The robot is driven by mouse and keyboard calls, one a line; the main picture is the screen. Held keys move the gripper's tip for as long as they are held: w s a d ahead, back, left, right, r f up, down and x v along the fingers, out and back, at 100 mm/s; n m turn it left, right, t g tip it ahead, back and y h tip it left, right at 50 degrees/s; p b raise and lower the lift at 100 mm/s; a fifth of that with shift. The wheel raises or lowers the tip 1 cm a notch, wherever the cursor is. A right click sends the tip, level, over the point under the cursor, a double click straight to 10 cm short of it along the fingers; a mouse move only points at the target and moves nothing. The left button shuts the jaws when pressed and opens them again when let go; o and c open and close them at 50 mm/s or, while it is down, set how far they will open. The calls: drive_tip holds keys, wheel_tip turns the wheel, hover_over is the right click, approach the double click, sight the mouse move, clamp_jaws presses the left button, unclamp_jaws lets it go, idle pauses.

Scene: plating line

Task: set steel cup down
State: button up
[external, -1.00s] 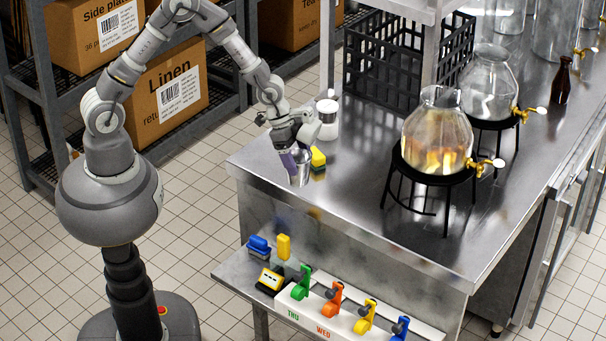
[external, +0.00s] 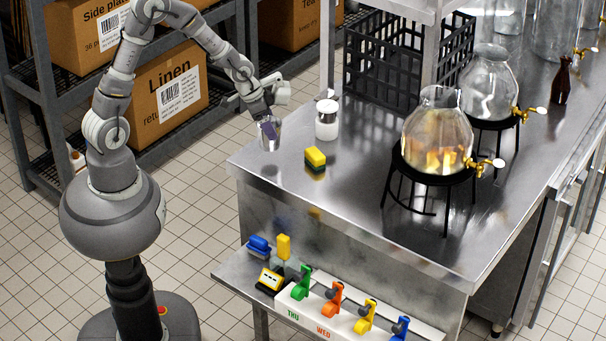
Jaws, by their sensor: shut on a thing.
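The steel cup (external: 269,134) is a small shiny metal cup near the far left corner of the steel counter (external: 310,215). My gripper (external: 264,119) is shut on the cup from above and left, and the cup looks upright. I cannot tell whether the cup's base touches the counter or is a little above it.
A white-lidded jar (external: 327,120) stands just right of the cup. A black crate (external: 385,75) is behind. A glass dispenser (external: 437,130) on a black stand is at the right. The counter's front middle is clear.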

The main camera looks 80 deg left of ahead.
wheel_tip(320, 180, down, 4)
drive_tip(key=shift+f+b, duration=0.1)
drive_tip(key=shift+b, duration=0.45)
drive_tip(key=o, duration=1)
drive_tip(key=shift+f, duration=0.1)
drive_tip(key=shift+c, duration=0.2)
drive_tip(key=shift+r, duration=0.25)
drive_tip(key=p+v, duration=0.4)
drive_tip(key=v, duration=0.8)
